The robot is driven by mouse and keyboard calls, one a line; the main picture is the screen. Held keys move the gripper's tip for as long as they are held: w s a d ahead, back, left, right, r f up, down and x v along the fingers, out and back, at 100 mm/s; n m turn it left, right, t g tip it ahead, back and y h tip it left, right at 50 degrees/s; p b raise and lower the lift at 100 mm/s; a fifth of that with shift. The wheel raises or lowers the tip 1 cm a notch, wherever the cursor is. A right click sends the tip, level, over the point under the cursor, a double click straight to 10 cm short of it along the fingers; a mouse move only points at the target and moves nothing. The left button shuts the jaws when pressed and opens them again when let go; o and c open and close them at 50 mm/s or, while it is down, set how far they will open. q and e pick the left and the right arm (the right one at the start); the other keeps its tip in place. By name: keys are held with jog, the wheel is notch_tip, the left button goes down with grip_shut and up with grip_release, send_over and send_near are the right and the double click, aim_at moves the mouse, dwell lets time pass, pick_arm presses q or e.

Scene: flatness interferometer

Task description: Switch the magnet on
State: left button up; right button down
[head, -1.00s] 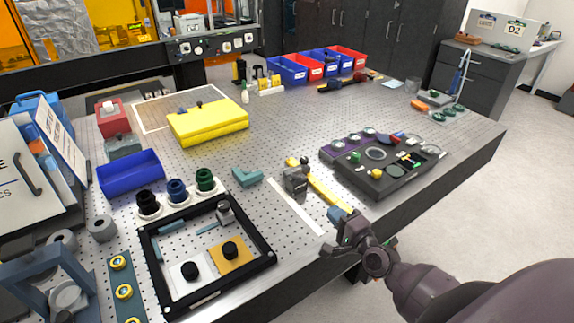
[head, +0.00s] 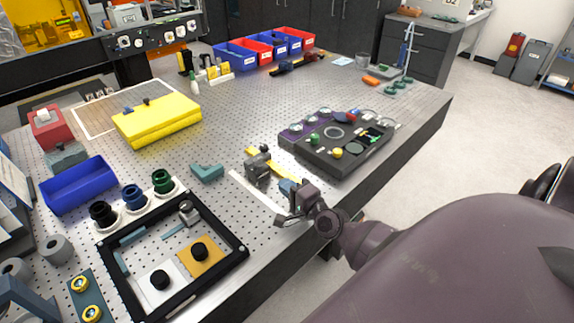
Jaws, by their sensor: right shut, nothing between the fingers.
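A small grey metal block (head: 257,170), which looks like a magnetic base, stands near the table's front edge. A yellow bar (head: 262,158) lies behind and beside it, with a blue piece (head: 288,187) at its near end. I cannot make out a switch or its setting. My right gripper (head: 284,214) is shut and empty at the table's front edge, just in front of the blue piece. I cannot tell whether it touches anything. My left gripper is not in view.
A dark panel with knobs (head: 318,158) lies right of the block. A black frame (head: 237,243) with pads and a teal bracket (head: 207,172) are to its left. A pale strip (head: 255,194) lies just in front. The perforated table (head: 230,120) is clear behind.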

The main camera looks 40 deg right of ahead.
aim_at(256, 162)
jog(key=w+b, duration=0.1)
jog(key=w, duration=0.8)
jog(key=shift+w+a, duration=0.15)
jog(key=shift+w, duration=0.2)
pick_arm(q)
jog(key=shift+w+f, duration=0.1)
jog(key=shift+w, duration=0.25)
pick_arm(e)
jog(key=shift+w, duration=0.65)
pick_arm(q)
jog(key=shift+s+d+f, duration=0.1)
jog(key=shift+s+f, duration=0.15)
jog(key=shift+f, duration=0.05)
pick_arm(e)
jog(key=shift+w, duration=0.1)
pick_arm(q)
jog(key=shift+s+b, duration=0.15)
jog(key=shift+b, duration=0.15)
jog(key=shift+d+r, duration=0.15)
pick_arm(e)
jog(key=shift+a, duration=0.1)
